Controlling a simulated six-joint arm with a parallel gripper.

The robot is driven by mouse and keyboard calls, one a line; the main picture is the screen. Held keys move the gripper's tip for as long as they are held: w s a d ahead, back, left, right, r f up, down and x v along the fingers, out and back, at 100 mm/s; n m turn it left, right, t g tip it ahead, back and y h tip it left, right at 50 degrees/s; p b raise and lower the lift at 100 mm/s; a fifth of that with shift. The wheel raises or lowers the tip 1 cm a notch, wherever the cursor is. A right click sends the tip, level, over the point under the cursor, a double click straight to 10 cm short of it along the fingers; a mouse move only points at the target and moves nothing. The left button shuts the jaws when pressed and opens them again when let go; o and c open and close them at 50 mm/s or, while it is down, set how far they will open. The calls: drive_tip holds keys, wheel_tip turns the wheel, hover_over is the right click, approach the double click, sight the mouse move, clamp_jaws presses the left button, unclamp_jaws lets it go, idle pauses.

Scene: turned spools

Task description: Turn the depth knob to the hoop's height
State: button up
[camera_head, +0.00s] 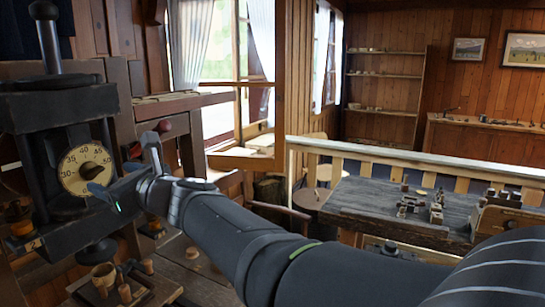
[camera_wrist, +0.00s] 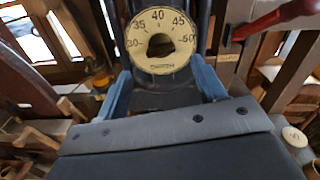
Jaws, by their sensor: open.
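The depth knob (camera_head: 92,170) is a dark knob at the centre of a round cream dial (camera_head: 73,183) on the black machine at the left. In the wrist view the dial (camera_wrist: 160,67) reads from 30 to 50, with 40 at the top, and the knob (camera_wrist: 160,46) shows dark in its middle. I cannot tell which number the knob points to. My gripper (camera_head: 106,190) is in front of the dial at its lower right. In the wrist view its blue fingers (camera_wrist: 161,76) are apart, either side of the dial's lower part, with nothing between them. I cannot make out a hoop.
A black ball-topped lever (camera_head: 49,45) rises from the machine. A red handle (camera_wrist: 275,18) is right of the dial in the wrist view. Wooden cups and pegs (camera_head: 104,278) stand on a tray below. A workbench with small parts (camera_head: 390,208) stands at the right.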

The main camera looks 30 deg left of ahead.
sight(95, 171)
drive_tip(key=a, duration=0.7)
drive_tip(key=c, duration=1)
